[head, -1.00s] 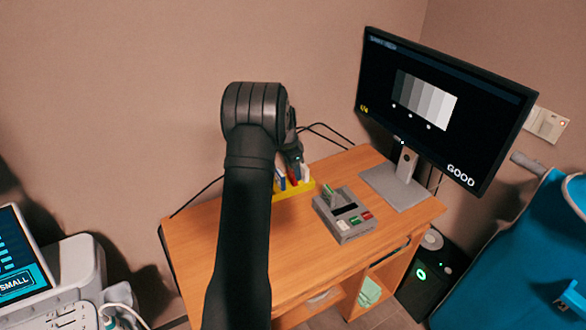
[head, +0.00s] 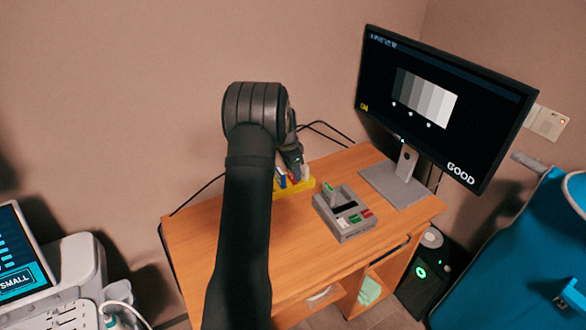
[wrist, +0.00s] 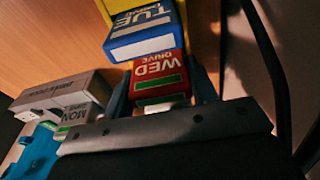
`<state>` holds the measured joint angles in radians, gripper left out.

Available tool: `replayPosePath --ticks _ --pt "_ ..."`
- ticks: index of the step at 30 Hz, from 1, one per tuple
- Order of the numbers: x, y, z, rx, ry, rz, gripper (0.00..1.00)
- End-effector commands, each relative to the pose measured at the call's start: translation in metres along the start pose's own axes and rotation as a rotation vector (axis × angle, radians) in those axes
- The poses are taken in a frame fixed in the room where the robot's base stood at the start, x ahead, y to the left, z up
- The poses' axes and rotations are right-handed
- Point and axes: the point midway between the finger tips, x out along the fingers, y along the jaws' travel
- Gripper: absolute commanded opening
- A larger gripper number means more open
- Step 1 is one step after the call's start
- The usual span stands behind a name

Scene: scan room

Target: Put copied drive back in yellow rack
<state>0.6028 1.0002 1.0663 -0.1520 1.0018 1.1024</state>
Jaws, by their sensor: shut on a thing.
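My gripper (head: 293,172) is at the yellow rack (head: 304,188) at the back of the desk, pointing down. In the wrist view its jaws (wrist: 162,97) are shut on the red drive labelled WED (wrist: 160,78), one finger on each side. The WED drive is in line with the blue drive labelled TUE (wrist: 144,32), which stands in the rack. I cannot tell whether the WED drive is fully seated. A grey drive labelled MON (wrist: 77,116) stands in the grey dock (head: 345,222), to the rack's right in the head view.
A monitor (head: 440,110) reading GOOD stands behind the dock on its grey base. A pale piece (head: 305,172) stands at the rack's right end. Dark cables run behind the rack. The desk's front left (head: 195,250) is clear.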

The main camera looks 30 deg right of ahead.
Motion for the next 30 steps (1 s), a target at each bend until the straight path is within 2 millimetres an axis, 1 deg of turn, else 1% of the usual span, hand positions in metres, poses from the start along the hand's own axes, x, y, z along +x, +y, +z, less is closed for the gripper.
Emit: replayPosePath --ticks 16,17,18,20,21,26,28,30 --pt "0.0079 0.0001 0.0012 0.000 0.000 0.000 0.22" --pt "0.0078 0.0001 0.0012 0.000 0.000 0.000 0.56" --pt "0.0077 0.0000 0.0012 0.000 0.000 0.000 0.64" --pt "0.0077 0.0001 0.0012 0.000 0.000 0.000 0.76" --pt "0.0077 0.0001 0.0012 0.000 0.000 0.000 0.78" --pt "0.0078 0.0001 0.0012 0.000 0.000 0.000 0.78" --pt "0.0081 0.0002 0.0014 0.000 0.000 0.001 0.85" --pt "0.0080 0.0002 0.0013 0.000 0.000 0.001 0.85"
